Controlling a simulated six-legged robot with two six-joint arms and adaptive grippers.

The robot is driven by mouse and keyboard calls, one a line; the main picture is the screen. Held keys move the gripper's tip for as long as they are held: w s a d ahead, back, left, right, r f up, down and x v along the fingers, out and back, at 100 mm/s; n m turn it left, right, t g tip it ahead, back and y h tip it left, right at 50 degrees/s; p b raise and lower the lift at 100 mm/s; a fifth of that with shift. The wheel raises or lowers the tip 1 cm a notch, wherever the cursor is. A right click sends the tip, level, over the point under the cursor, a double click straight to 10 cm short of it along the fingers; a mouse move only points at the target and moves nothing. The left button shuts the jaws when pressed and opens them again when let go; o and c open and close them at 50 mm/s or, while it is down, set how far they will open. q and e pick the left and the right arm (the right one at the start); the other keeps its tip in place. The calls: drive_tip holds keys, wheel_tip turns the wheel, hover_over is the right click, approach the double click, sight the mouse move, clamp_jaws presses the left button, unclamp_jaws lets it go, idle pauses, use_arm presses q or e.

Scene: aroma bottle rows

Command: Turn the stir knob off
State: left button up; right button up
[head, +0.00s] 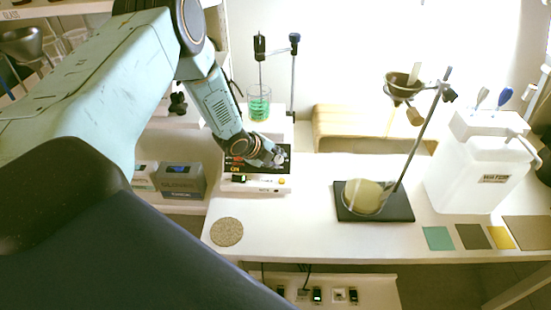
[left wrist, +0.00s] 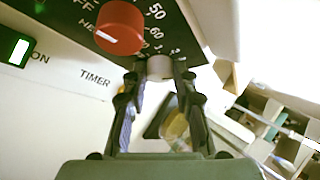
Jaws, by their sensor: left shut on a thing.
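The white stirrer unit (head: 258,185) with a black top panel stands on the bench in the head view. A beaker of green liquid (head: 259,108) stands behind my gripper at the unit. My left gripper (head: 274,158) reaches down to the unit's front panel, and its arm hides part of it. In the left wrist view, my left gripper (left wrist: 160,75) is shut on a pale grey knob (left wrist: 160,67), with one finger on each side. The knob's label and pointer cannot be read. A red knob (left wrist: 120,28) marked HEAT sits beside it. My right gripper is not in view.
A lit green switch (left wrist: 20,51) is marked ON. A flask (head: 363,197) on a black stand base and a white water container (head: 475,165) stand to the right. A round cork mat (head: 227,232) lies at the front left. The front middle bench is clear.

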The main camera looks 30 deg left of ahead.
use_arm(q)
drive_tip(key=shift+d, duration=0.15)
clamp_jaws()
